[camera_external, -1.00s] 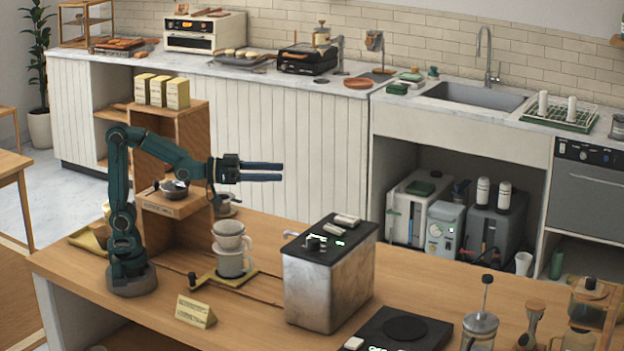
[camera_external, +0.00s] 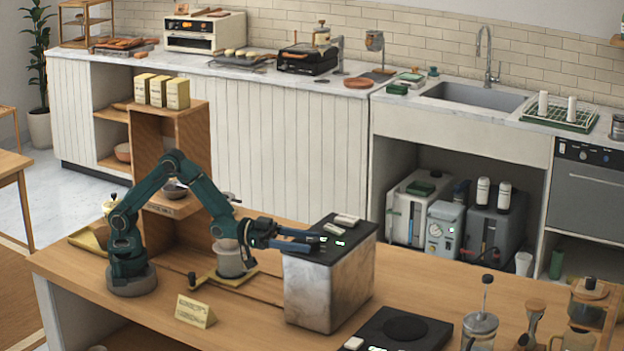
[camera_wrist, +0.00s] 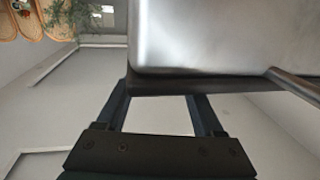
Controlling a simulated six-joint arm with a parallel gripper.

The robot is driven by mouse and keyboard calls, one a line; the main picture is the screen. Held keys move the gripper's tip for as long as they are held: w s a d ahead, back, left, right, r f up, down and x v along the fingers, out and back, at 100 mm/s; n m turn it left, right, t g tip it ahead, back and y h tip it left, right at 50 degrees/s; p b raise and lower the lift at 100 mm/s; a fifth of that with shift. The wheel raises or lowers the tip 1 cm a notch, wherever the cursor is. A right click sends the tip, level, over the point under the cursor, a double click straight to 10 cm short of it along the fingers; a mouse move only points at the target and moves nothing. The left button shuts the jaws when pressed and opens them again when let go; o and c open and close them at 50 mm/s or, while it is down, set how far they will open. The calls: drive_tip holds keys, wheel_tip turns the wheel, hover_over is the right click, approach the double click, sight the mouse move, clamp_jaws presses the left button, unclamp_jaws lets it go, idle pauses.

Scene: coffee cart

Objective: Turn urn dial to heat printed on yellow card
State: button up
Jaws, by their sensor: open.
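The urn (camera_external: 328,290) is a brushed metal box with a black top, standing on the wooden counter. A small green-lit display (camera_external: 340,243) shows on its top; its digits are too small to read. My gripper (camera_external: 314,239) is open, its blue fingers reaching level over the urn's left edge, where they cover the dial. I cannot tell whether the fingers are around it or touching it. The yellow card (camera_external: 195,311) stands tilted at the counter's front; its print is unreadable. In the wrist view, my gripper's fingers (camera_wrist: 162,92) are apart below a large grey metal surface (camera_wrist: 220,38).
A grey cup (camera_external: 230,262) stands on a yellow tray just left of the urn, close below my arm. A black hot plate (camera_external: 405,327) lies to the urn's right. A wooden shelf (camera_external: 190,135) with yellow boxes rises behind my arm.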

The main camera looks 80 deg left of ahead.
drive_tip(key=shift+x, duration=1.1)
clamp_jaws()
drive_tip(key=shift+w, duration=0.1)
